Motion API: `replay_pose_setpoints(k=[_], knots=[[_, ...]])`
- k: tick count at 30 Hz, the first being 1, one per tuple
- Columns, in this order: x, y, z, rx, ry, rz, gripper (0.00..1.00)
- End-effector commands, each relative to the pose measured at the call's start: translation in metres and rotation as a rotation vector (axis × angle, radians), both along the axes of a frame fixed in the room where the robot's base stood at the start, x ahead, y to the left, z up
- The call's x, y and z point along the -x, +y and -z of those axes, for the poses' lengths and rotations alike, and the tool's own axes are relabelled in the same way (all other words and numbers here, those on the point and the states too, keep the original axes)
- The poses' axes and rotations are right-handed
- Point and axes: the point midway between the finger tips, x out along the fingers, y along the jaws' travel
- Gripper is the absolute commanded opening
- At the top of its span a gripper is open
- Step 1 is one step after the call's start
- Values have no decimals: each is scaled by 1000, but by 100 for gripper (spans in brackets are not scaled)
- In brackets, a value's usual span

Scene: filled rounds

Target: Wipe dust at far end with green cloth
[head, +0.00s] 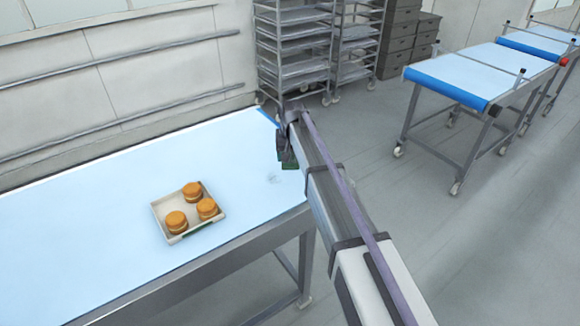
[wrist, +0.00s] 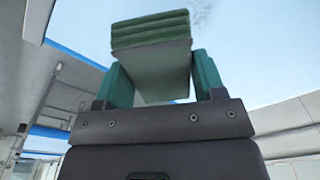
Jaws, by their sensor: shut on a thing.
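The green cloth (wrist: 150,35) is a folded, layered block between the two teal fingers of my gripper (wrist: 165,75) in the wrist view. My gripper is shut on it. In the head view my gripper (head: 287,155) is over the far right part of the light blue table (head: 90,250), and a little of the green cloth (head: 288,164) shows under it. A faint grey dust patch (head: 273,178) lies on the table just left of my arm. It also shows as grey specks (wrist: 202,15) beyond the cloth in the wrist view. I cannot tell whether the cloth touches the table.
A shallow cream tray (head: 173,239) with three filled rounds (head: 192,191) stands on the table, left of and nearer than the dust. Something green shows at its near edge. Rack trolleys (head: 295,45) stand behind the table. Other blue-topped tables (head: 470,75) stand at the right.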

Motion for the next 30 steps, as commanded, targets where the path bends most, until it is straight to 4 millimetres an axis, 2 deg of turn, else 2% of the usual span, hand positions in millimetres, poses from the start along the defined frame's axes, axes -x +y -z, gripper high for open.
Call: replay_pose_setpoints(k=[1, 4, 6, 9, 17, 30], knots=[[-14, 16, 4, 0, 0, 0, 29], [-32, 44, 7, 0, 0, 7, 29], [-41, 59, 8, 0, 0, 13, 29], [-45, 71, 8, 1, -1, 17, 29], [-44, 72, 15, 0, -1, 18, 29], [-43, 75, 54, 0, 0, 14, 29]])
